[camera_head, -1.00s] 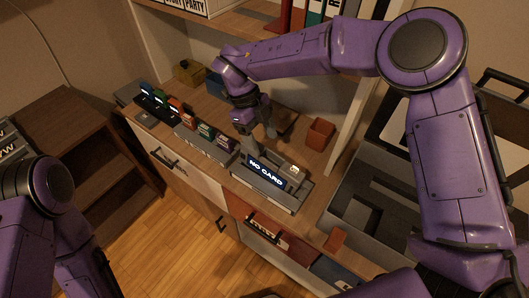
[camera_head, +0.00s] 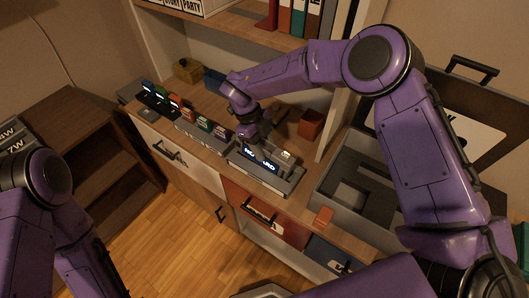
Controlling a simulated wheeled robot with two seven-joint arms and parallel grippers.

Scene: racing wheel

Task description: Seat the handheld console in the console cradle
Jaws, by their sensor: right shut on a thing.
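The handheld console (camera_head: 249,150) is a dark slab with a lit screen, whose lettering is partly covered by my gripper. It stands at the grey console cradle (camera_head: 282,187) on the counter; I cannot tell from here whether it is fully down in it. My right gripper (camera_head: 262,148) points down from above, shut on the console across its middle, and its fingertips are partly hidden. My left arm shows at the lower left, but its gripper is out of view.
Small coloured cartridges stand in racks (camera_head: 203,138) left of the cradle. A reddish-brown box (camera_head: 311,124) stands behind it on the right. A grey open case (camera_head: 345,190) is to the right. Shelves with binders (camera_head: 300,18) rise behind the counter.

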